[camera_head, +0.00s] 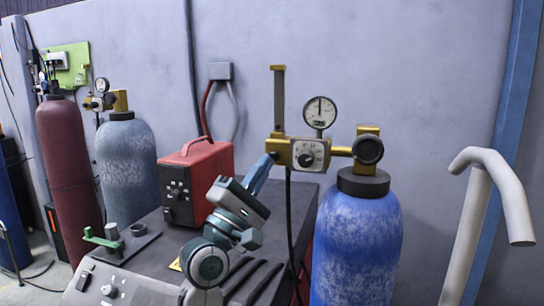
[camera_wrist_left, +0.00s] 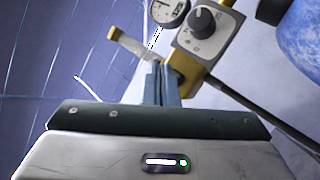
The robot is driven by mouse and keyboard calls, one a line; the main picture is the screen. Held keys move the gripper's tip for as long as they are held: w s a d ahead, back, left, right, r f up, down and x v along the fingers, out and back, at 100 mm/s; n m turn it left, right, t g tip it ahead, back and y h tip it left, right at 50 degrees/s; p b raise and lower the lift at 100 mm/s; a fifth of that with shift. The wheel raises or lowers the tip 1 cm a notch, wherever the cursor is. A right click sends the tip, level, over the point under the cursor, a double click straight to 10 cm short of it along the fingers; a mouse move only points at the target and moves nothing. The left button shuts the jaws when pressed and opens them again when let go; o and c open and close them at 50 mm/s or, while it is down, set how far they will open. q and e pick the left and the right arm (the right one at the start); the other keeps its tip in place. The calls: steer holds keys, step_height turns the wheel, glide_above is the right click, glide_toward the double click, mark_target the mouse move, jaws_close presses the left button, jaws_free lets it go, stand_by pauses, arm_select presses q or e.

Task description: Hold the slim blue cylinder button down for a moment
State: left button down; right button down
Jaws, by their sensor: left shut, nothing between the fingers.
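The bright blue cylinder (camera_head: 354,250) stands upright right of centre, and its upper side shows in the wrist view (camera_wrist_left: 302,45). Its brass regulator (camera_head: 340,151) carries a grey face with a round black knob (camera_head: 307,160), also seen in the wrist view (camera_wrist_left: 202,22). I cannot tell which part is the button. My left gripper (camera_head: 271,157) is shut and empty, its blue fingers together. The fingertips (camera_wrist_left: 162,68) are at the regulator's left end, beside the knob face; whether they touch is unclear. My right gripper is out of view.
A red case (camera_head: 197,180) stands on the dark bench behind my left arm. A maroon cylinder (camera_head: 70,180) and a grey-blue cylinder (camera_head: 127,165) stand at the left. A gauge (camera_head: 320,112) rises above the regulator. A white bent tube (camera_head: 490,180) stands at the right.

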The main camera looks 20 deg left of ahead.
arm_select(q)
steer(key=s+p, duration=0.1)
steer(key=s, duration=0.3)
steer(key=shift+s+p, duration=0.3)
steer(key=shift+p, duration=0.1)
